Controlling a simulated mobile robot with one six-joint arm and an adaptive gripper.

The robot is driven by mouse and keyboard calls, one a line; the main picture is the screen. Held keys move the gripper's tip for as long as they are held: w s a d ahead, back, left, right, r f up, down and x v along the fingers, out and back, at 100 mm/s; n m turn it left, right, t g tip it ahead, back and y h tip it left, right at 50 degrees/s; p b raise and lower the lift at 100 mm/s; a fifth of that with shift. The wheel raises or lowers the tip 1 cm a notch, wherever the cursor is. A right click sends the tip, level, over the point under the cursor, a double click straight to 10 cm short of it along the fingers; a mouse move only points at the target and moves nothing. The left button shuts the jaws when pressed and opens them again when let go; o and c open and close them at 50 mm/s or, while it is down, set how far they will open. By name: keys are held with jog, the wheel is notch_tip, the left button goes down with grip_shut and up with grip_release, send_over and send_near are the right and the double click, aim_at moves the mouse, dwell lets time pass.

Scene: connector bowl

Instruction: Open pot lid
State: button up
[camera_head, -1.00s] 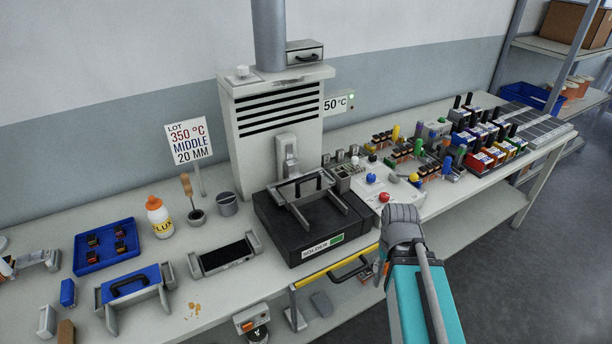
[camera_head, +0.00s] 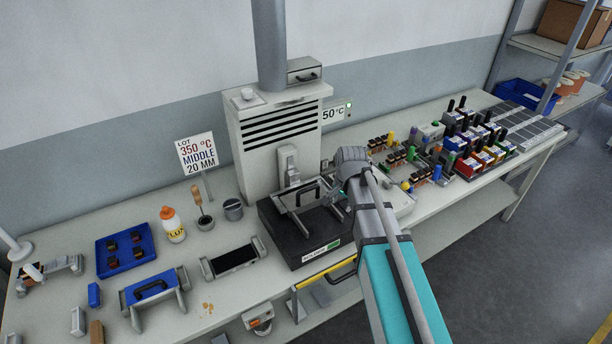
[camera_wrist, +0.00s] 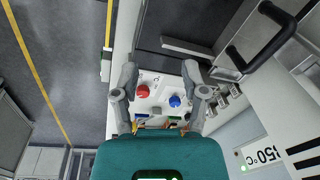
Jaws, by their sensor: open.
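The solder pot is a black box (camera_head: 285,238) with a green-marked label on its front, standing on the bench in the head view. A grey frame-like part with a black handle (camera_head: 308,191) sits on top of it. In the wrist view a black handle (camera_wrist: 262,42) shows at the upper right, beside the dark pot top (camera_wrist: 185,45). My gripper (camera_wrist: 158,82) is open with nothing between its fingers. In the head view my gripper (camera_head: 338,202) is at the pot's right side, partly hidden by my arm.
A white control box with red and blue buttons (camera_wrist: 150,95) lies below the fingers in the wrist view. A fume hood (camera_head: 275,135) stands behind the pot. A yellow bar (camera_head: 325,273) runs along the bench front. A blue tray (camera_head: 127,247) and flux bottle (camera_head: 172,224) are left.

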aim_at(306, 189)
jog(key=w+a+r+m+p, duration=0.4)
jog(key=w+a+r+p, duration=0.3)
jog(key=w+a+r, duration=0.1)
jog(key=shift+a+r+t+y+p, duration=0.3)
jog(key=shift+a+r, duration=0.35)
jog(key=shift+a, duration=0.45)
jog(key=shift+f, duration=0.1)
jog(key=f+b, duration=0.4)
jog(key=w+a+f+b, duration=0.1)
jog(key=f+b, duration=0.4)
jog(key=w+f+b, duration=0.1)
jog(key=f+b, duration=0.3)
jog(key=shift+w+a+f+b, duration=0.1)
jog(key=shift+a+f+b, duration=0.1)
jog(key=shift+b, duration=0.1)
grip_shut()
